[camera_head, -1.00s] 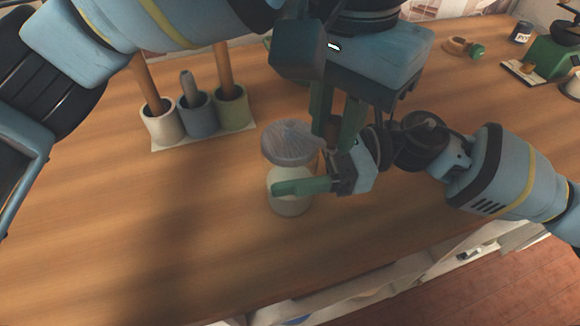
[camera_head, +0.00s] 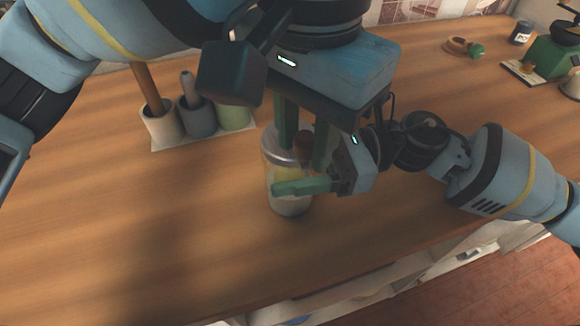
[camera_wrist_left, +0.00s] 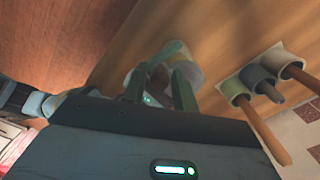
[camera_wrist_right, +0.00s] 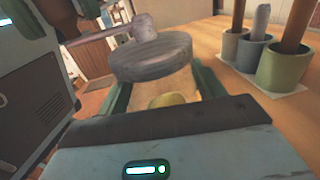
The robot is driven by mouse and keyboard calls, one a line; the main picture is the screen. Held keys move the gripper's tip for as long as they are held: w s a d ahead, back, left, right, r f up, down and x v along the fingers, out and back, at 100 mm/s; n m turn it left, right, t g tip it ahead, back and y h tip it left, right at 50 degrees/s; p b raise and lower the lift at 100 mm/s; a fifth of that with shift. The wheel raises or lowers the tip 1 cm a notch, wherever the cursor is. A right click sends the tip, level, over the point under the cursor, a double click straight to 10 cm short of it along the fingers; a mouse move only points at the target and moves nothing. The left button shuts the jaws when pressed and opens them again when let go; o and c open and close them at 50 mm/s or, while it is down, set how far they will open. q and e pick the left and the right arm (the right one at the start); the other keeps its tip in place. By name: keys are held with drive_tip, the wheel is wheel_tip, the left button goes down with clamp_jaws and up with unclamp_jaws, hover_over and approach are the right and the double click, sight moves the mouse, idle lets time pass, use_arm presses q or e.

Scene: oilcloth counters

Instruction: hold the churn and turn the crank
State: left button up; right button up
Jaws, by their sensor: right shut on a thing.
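The churn (camera_head: 290,205) is a clear jar with pale yellow contents, upright on the wooden counter. Its grey round lid (camera_wrist_right: 150,59) shows in the right wrist view, with a hub and a crank arm (camera_wrist_right: 98,42) reaching left. My right gripper (camera_head: 286,183) is shut on the jar from the right, one finger across its front. My left gripper (camera_head: 304,150) points down from above the lid, fingers apart. A brown crank knob (camera_head: 305,138) shows between those fingers; whether they touch it I cannot tell. The left gripper hides part of the lid and crank.
Three cups (camera_head: 198,122) in grey, blue and green hold upright rods on a pale mat, left of the churn. A green grinder (camera_head: 550,58) and small items stand at the back right.

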use_arm(q)
drive_tip(key=shift+o, duration=1)
drive_tip(key=shift+r, duration=3.5)
use_arm(e)
drive_tip(key=o, duration=1.5)
drive_tip(key=shift+o, duration=0.2)
drive_tip(key=shift+d, duration=0.1)
drive_tip(key=d, duration=0.4)
drive_tip(key=w+d, duration=0.1)
drive_tip(key=d, duration=0.2)
drive_tip(key=w+d, duration=0.1)
drive_tip(key=d, duration=0.3)
drive_tip(key=shift+w+d, duration=0.15)
drive_tip(key=shift+d, duration=0.15)
